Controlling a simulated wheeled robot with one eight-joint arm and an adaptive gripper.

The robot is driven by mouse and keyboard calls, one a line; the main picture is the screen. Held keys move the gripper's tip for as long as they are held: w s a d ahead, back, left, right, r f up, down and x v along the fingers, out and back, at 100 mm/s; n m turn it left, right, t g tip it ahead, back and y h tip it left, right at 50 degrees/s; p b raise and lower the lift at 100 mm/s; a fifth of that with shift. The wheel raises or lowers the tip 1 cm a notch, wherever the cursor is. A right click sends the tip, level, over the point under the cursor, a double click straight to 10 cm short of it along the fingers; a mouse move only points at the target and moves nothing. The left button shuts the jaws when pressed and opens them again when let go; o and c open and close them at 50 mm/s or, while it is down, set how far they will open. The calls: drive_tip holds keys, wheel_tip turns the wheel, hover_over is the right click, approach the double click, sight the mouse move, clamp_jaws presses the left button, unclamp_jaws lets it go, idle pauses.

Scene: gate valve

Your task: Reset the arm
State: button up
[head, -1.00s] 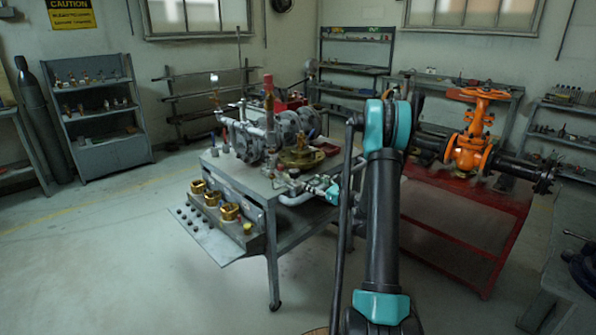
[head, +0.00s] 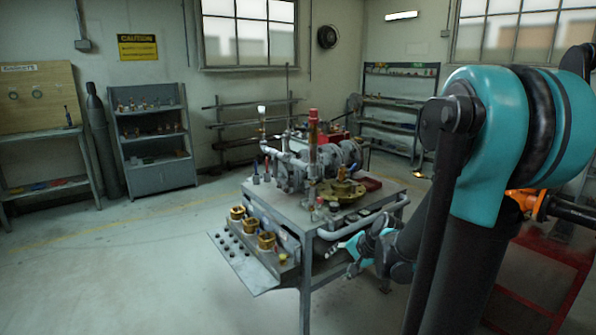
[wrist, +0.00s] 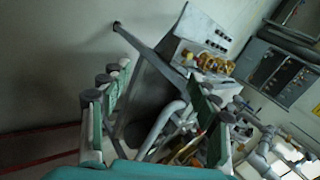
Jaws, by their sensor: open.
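My arm fills the right side of the head view, with a large teal joint in front. My gripper (head: 342,249) is small and partly hidden by arm links, low beside the right edge of the grey workbench (head: 285,215). In the wrist view, my gripper (wrist: 155,122) shows two teal fingers spread apart, with nothing held between them. The workbench legs and tray show beyond the fingers there, tilted. The orange gate valve (head: 527,203) is mostly hidden behind my arm; only a small part shows at the right.
The workbench carries a pipe assembly (head: 313,150) and brass fittings (head: 266,240) on its front. A red stand (head: 545,265) is at the right. Shelves (head: 155,140) line the back walls. The floor at the left is clear.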

drive_tip(key=s+d+f+n+g+h, duration=0.1)
drive_tip(key=s+d+f+n+h, duration=0.1)
drive_tip(key=s, duration=0.6)
drive_tip(key=s+d+f+n+h, duration=0.2)
drive_tip(key=s+d+n, duration=0.2)
drive_tip(key=s+n, duration=0.2)
drive_tip(key=shift+s+g+h, duration=0.4)
drive_tip(key=shift+s, duration=0.7)
